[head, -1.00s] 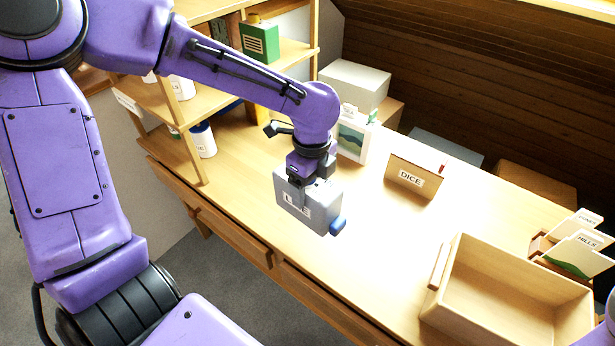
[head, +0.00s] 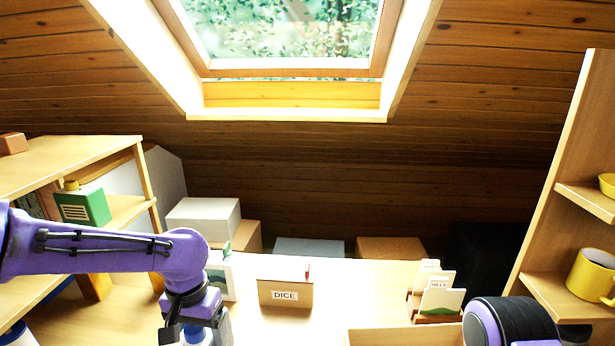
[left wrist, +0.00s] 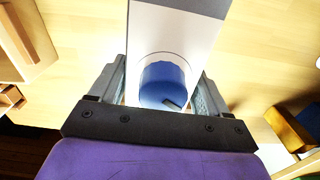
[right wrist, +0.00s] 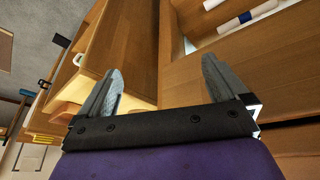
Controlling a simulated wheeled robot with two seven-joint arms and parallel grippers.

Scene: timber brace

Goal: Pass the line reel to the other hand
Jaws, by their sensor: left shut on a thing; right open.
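The line reel shows in the left wrist view as a pale case with a round blue spool (left wrist: 163,82), between the two fingers of my left gripper (left wrist: 160,95). The gripper is shut on it. My right gripper (right wrist: 163,85) is open and empty in the right wrist view, near wooden furniture. In the head view only my right arm shows, at the lower right.
A DICE card holder (head: 285,293) stands on the desk right of my left gripper. A card rack (head: 436,298) and the edge of a wooden box (head: 390,335) are further right. Shelves flank the desk, with a yellow mug (head: 592,275) on the right one.

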